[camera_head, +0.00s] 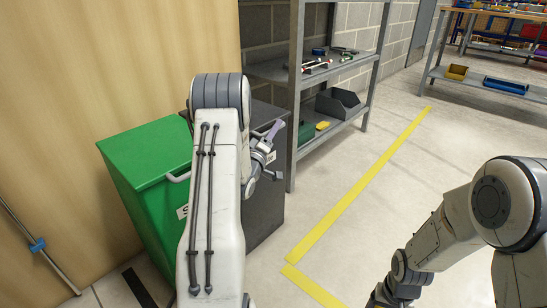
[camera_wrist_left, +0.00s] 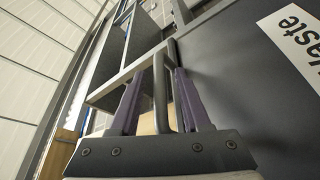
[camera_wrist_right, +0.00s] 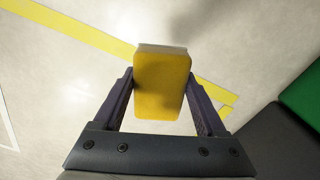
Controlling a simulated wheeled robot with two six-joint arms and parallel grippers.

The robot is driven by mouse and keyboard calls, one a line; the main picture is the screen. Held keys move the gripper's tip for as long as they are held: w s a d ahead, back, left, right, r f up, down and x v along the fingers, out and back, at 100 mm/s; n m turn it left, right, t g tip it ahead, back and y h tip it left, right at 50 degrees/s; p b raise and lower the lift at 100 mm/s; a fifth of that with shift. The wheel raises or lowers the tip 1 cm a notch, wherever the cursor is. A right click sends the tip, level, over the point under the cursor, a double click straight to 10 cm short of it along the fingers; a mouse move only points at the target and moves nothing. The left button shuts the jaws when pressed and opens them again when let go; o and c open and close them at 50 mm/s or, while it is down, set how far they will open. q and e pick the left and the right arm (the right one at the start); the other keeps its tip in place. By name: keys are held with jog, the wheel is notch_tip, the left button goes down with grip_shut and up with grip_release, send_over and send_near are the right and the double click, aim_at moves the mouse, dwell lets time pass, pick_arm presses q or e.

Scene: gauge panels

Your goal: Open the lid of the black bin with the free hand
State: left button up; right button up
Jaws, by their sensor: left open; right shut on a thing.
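The black bin (camera_head: 264,214) stands right of the green bin, and my left arm hides much of it, including most of its lid. My left gripper (camera_head: 268,138) is at its front edge. In the left wrist view, my left gripper (camera_wrist_left: 158,75) is open, with a grey bar handle (camera_wrist_left: 160,98) between its fingers. Whether the fingers touch the handle I cannot tell. The bin's dark front (camera_wrist_left: 240,75) carries a white label (camera_wrist_left: 300,32) reading "aste". My right gripper (camera_wrist_right: 160,80) is shut on a yellow block (camera_wrist_right: 162,88) with a pale far end.
The green bin (camera_head: 145,150) with a shut lid stands to the left, by a wooden wall (camera_head: 110,60). A grey metal shelf (camera_head: 290,68) with tools and boxes stands behind. A yellow floor line (camera_head: 365,188) crosses the open floor to the right.

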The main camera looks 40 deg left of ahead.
pick_arm(q)
grip_shut()
dwell(1.5)
